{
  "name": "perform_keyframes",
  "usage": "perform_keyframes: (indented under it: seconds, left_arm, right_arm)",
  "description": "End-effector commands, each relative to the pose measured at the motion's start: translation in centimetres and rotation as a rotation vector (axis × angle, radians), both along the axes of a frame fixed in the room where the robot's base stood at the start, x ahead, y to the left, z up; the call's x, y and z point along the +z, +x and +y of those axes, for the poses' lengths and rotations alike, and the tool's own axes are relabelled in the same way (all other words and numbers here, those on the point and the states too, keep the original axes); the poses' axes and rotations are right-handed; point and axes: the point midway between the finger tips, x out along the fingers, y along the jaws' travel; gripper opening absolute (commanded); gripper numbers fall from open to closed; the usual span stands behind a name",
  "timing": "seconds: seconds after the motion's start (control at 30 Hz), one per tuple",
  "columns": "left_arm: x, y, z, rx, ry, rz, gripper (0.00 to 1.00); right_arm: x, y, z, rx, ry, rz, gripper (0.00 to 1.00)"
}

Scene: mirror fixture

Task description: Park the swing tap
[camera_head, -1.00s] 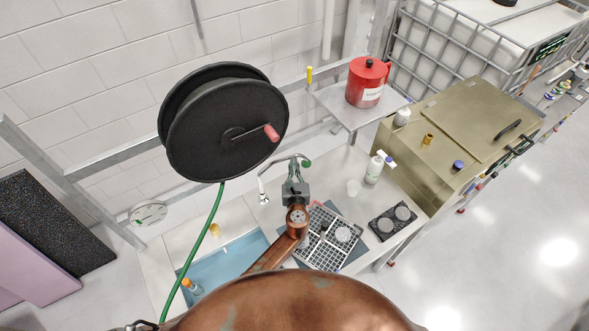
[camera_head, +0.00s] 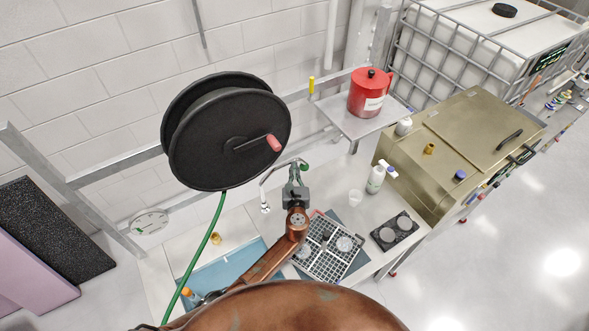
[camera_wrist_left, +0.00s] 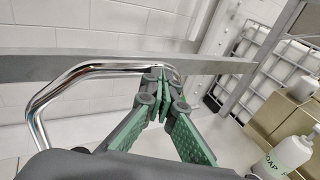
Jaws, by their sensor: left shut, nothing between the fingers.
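The swing tap (camera_head: 266,183) is a bent chrome pipe over the worktop, just below the hose reel. Its spout end hangs down on the left. In the left wrist view the chrome pipe (camera_wrist_left: 75,73) bends from the left and runs behind my fingertips. My left gripper (camera_head: 300,167), with green finger pads, is at the right part of the pipe. It also shows in the left wrist view (camera_wrist_left: 160,78), shut, its fingertips together and nothing held. Whether the fingers touch the pipe, I cannot tell. The tap's mount is hidden. My right gripper is out of view.
A black hose reel (camera_head: 222,135) with a green hose hangs left of the gripper. A blue basin (camera_head: 222,268), a white rack (camera_head: 326,262), and a soap bottle (camera_head: 375,180) are on the worktop. A rail (camera_head: 110,174) runs behind. A red can (camera_head: 370,92) stands on a shelf.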

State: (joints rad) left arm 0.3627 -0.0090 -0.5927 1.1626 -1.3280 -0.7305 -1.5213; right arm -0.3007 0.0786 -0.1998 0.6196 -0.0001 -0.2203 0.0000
Motion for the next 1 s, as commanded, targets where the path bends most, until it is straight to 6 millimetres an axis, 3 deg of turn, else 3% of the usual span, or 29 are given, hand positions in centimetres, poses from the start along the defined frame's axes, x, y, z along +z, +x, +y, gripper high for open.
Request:
perform_keyframes:
  seconds: [0.27, 0.7, 1.0]
  left_arm:
    - [-0.8, -2.0, -2.1, -0.005, -0.001, 0.002, 0.00]
    - [0.0, -9.3, -6.5, 0.003, -0.002, 0.001, 0.00]
    - [0.4, -10.7, -7.5, 0.001, 0.000, 0.001, 0.00]
  right_arm:
    - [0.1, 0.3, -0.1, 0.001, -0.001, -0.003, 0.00]
    - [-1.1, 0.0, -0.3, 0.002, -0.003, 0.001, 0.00]
    - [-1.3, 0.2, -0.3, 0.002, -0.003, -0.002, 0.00]
